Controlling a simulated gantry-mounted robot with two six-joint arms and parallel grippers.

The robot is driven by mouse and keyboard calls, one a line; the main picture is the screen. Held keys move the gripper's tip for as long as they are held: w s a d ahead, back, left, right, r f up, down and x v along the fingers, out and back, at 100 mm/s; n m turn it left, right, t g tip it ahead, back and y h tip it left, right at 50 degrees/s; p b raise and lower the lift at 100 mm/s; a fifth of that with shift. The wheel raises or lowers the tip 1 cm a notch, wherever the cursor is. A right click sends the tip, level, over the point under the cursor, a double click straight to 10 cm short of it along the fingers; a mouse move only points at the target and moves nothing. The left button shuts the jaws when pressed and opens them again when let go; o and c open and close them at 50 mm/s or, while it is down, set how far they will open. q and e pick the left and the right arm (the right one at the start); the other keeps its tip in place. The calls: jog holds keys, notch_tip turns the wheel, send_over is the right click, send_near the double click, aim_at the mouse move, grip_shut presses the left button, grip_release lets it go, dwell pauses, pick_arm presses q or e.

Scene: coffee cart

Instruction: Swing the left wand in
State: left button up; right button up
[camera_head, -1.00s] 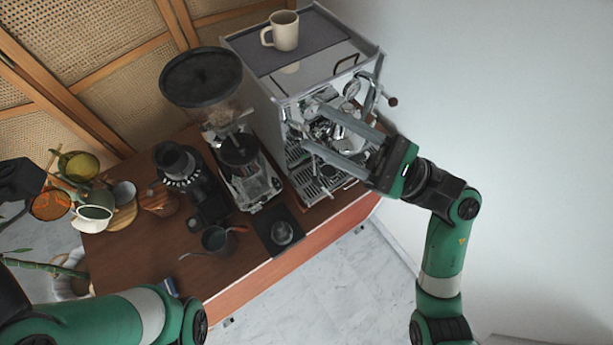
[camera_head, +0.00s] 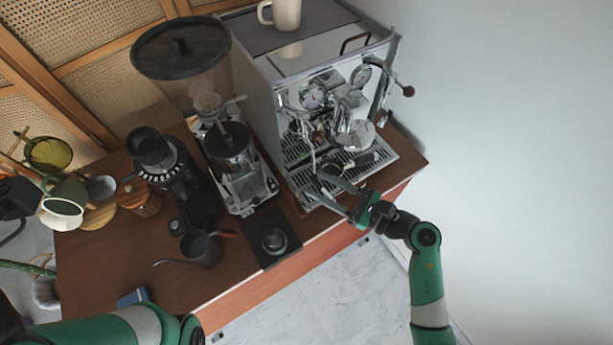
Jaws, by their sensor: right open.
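The espresso machine (camera_head: 256,88) stands at the right end of the cart. Its left wand (camera_head: 312,150) is a thin chrome tube hanging at the left part of the machine's front, its lower end near the drip tray. My right gripper (camera_head: 322,182) is open, with its two fingers pointing left over the front edge of the drip tray (camera_head: 378,159). The fingertips are close to the wand's lower end; I cannot tell whether they touch it. My left arm (camera_head: 105,330) shows at the bottom left, but I cannot make out its gripper.
A grinder (camera_head: 185,85) stands left of the machine, with a smaller black grinder (camera_head: 165,165) beside it. A tamper (camera_head: 273,240) on a black mat and a dark kettle (camera_head: 202,248) are near the front edge. A cup (camera_head: 285,13) sits on top of the machine. Cups crowd the far left.

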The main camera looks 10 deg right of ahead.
aim_at(317, 184)
jog(key=x, duration=0.4)
jog(key=shift+w+a, duration=0.1)
grip_shut()
dwell(1.3)
